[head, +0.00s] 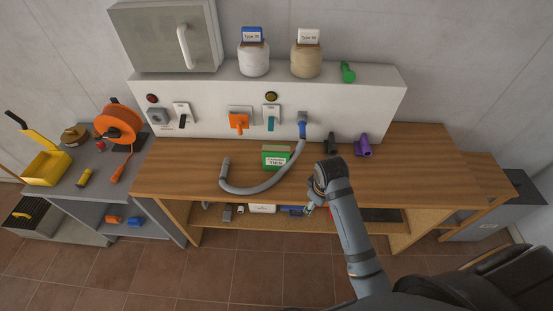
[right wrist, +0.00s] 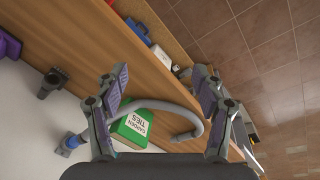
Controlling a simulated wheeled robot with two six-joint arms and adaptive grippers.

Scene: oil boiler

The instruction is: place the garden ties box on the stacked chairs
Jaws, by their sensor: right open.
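The garden ties box (head: 276,157) is green with a white label and sits on the wooden workbench, beside the curved grey hose. In the right wrist view the box (right wrist: 133,128) shows between my open fingers, nearer the left one, with the hose passing across it. My right gripper (head: 311,205) is at the bench's front edge, to the right of the box and apart from it; its fingers (right wrist: 160,75) hold nothing. My left gripper is not in view. A dark shape with a wooden edge (head: 490,258) at the lower right may be the stacked chairs; I cannot tell.
The grey hose (head: 262,190) curves over the bench (head: 185,165) from a blue connector. A black part (head: 331,143) and a purple part (head: 363,146) stand further right. Several items lie on the lower shelf. A grey table (head: 95,170) with an orange reel stands left.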

